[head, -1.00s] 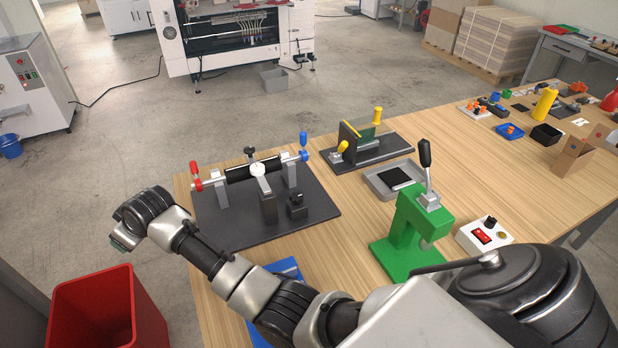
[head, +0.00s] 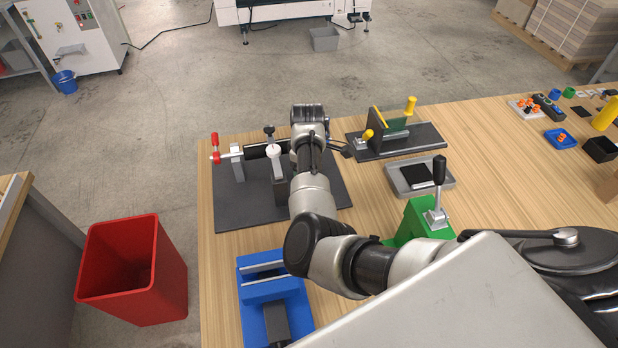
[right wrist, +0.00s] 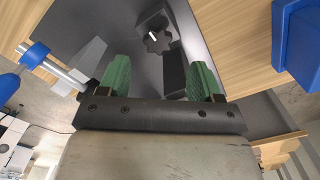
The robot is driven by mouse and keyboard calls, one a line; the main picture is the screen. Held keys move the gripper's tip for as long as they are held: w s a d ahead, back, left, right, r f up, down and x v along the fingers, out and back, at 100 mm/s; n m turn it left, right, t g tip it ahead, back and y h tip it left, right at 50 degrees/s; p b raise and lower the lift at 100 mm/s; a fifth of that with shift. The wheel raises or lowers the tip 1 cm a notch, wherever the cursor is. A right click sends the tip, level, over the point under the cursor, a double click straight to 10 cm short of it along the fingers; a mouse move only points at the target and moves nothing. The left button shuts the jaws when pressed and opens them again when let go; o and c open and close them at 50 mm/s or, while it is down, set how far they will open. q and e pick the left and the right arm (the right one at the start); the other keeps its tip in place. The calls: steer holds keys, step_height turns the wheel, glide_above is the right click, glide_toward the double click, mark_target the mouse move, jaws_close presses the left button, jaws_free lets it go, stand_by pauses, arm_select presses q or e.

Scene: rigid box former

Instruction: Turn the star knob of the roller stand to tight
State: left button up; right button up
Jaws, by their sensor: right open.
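The roller stand (head: 240,207) is a dark plate with posts, a black roller and a red-handled end on the left. My right arm hides its right part in the head view. In the right wrist view, the black star knob (right wrist: 157,40) sits on a dark block on the plate, with a white mark on its face. My right gripper (right wrist: 158,66) has two green fingers, apart and empty. The knob shows beyond the fingertips, between their lines, and nothing is seen touching it. In the head view the fingers cannot be made out. My left gripper is not in view.
A blue fixture (head: 250,270) lies in front of the stand. A yellow-handled fixture (head: 415,142), a grey tray (head: 447,181) and a green lever press (head: 415,222) stand to the right. A blue roller handle (right wrist: 36,54) is near the left finger. A red bin (head: 135,275) stands on the floor.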

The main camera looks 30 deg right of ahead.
steer(key=f, duration=0.4)
steer(key=shift+d+f, duration=0.25)
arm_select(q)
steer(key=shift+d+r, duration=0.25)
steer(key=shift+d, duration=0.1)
arm_select(e)
steer(key=shift+a+f, duration=0.1)
steer(key=shift+f, duration=0.55)
steer(key=c, duration=0.9)
